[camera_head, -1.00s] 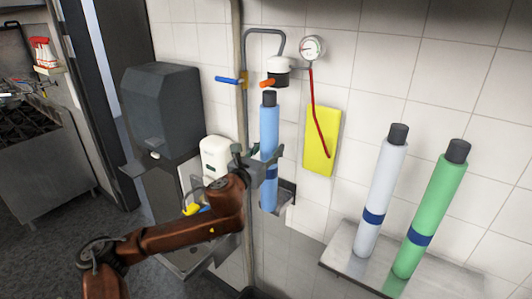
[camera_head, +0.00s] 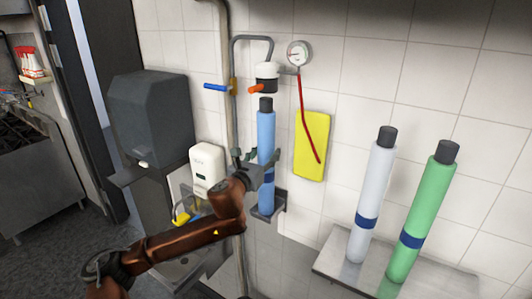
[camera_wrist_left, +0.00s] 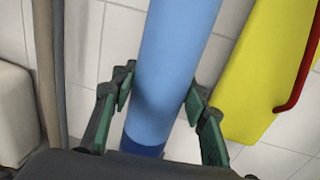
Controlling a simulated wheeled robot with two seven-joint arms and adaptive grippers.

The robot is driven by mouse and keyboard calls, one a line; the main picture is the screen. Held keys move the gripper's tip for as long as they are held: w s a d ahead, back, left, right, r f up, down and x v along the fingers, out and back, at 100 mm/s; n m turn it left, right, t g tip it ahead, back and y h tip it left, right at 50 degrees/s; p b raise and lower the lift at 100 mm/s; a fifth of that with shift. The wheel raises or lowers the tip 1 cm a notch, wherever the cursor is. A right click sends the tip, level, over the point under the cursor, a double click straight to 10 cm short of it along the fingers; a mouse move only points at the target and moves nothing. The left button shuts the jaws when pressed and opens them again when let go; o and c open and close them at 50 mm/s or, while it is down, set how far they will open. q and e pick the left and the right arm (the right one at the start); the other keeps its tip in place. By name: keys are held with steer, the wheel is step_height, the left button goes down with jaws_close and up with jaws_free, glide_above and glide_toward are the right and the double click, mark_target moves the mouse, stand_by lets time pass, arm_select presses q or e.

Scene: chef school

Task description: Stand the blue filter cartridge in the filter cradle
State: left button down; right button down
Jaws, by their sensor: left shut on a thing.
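The blue filter cartridge (camera_head: 266,135) is upright, with a dark cap on top and a dark blue band low down. My left gripper (camera_head: 261,165) is shut on its lower middle. In the left wrist view the fingers lie on both sides of the blue cartridge (camera_wrist_left: 172,70). The filter cradle (camera_head: 281,200) is a small grey bracket on the tiled wall. The cartridge's bottom end overlaps the cradle in the head view; whether it rests in it I cannot tell. My right gripper is not in view.
A white cartridge (camera_head: 372,190) and a green cartridge (camera_head: 425,205) stand on a metal shelf (camera_head: 330,262) at the right. A soap dispenser (camera_head: 206,165) and dark dispenser (camera_head: 150,120) are left.

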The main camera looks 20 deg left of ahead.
arm_select(q)
steer(key=shift+r, duration=0.15)
steer(key=c, duration=1.2)
jaws_free()
steer(key=shift+d, duration=0.1)
steer(key=shift+o, duration=0.8)
steer(key=shift+f, duration=0.35)
steer(key=s, duration=1.2)
steer(key=shift+r, duration=0.2)
steer(key=shift+f, duration=0.1)
